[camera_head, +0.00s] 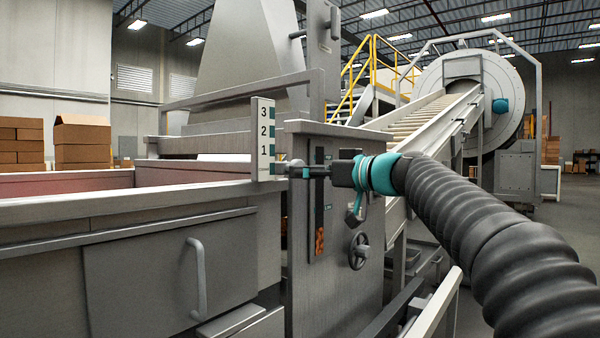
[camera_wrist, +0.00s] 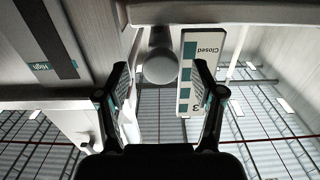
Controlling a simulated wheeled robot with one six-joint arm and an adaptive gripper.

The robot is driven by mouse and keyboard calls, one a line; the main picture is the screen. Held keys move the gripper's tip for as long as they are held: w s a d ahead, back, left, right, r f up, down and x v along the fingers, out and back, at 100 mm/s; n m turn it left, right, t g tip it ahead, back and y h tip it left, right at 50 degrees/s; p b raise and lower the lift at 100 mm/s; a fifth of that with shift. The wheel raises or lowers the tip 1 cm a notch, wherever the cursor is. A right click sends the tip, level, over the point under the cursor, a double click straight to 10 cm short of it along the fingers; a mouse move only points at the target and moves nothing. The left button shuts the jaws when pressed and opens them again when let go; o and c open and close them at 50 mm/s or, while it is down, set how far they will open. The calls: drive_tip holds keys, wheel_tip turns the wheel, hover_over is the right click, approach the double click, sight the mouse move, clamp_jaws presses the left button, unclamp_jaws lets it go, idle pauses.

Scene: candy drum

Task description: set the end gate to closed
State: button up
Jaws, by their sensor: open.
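The end gate's round grey knob (camera_wrist: 160,67) shows in the wrist view, in the gap between my fingertips, which stand apart on either side. Beside it is a white scale plate (camera_wrist: 204,65) with teal marks and the word "Closed". In the head view the plate (camera_head: 263,140) reads 3, 2, 1 from top down. The knob is near its lower end. I cannot tell exactly which mark it lines up with. My gripper (camera_head: 300,172) is open and reaches left to the knob in the head view; contact is not clear.
A slot with a "High" label (camera_wrist: 41,66) is close beside the gripper in the wrist view. In the head view a handwheel (camera_head: 358,250) sits below my arm. A grey trough wall (camera_head: 140,205) stands left, and an inclined conveyor (camera_head: 430,118) rises behind.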

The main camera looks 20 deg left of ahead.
drive_tip(key=v, duration=0.9)
